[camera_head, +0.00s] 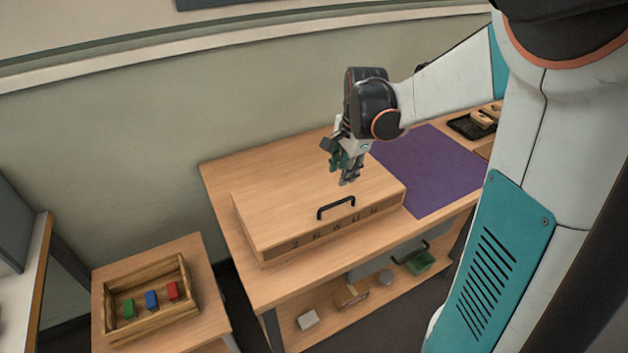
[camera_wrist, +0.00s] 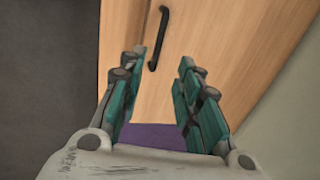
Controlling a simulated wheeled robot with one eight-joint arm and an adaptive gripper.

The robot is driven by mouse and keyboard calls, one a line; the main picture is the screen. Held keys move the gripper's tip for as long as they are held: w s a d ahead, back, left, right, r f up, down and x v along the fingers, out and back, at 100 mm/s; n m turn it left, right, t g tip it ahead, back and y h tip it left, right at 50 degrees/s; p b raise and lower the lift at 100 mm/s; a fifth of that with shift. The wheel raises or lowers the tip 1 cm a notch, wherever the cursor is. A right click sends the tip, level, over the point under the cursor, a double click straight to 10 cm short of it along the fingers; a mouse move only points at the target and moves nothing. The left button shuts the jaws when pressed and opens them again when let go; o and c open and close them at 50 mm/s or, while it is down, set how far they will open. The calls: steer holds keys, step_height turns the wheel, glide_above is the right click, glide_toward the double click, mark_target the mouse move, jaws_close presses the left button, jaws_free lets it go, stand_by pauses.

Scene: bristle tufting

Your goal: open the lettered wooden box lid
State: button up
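The wooden box (camera_head: 290,205) sits on the workbench with its lid closed. Letters run along its front face, and a black bar handle (camera_head: 336,207) is fixed near the lid's front edge. My gripper (camera_head: 347,180) is above the lid, behind and slightly right of the handle in the head view. In the wrist view the handle (camera_wrist: 159,38) lies ahead of my gripper (camera_wrist: 163,62), nearer the left finger. The teal fingers are apart with nothing between them. The fingers do not appear to touch the handle.
A purple mat (camera_head: 430,172) lies right of the box, with a dark tray (camera_head: 470,127) beyond it. A wooden crate (camera_head: 150,330) with green, blue and red blocks stands on a lower table at left. A shelf below the bench (camera_head: 325,333) holds small items.

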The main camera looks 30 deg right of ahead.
mark_target(335, 203)
steer(key=w+f+b, duration=0.1)
steer(key=f, duration=0.3)
steer(key=f+b, duration=0.2)
steer(key=f, duration=0.3)
steer(key=w+f+b, duration=0.1)
steer(key=f, duration=0.3)
steer(key=shift+w+f, duration=0.2)
steer(key=shift+w, duration=0.1)
jaws_close()
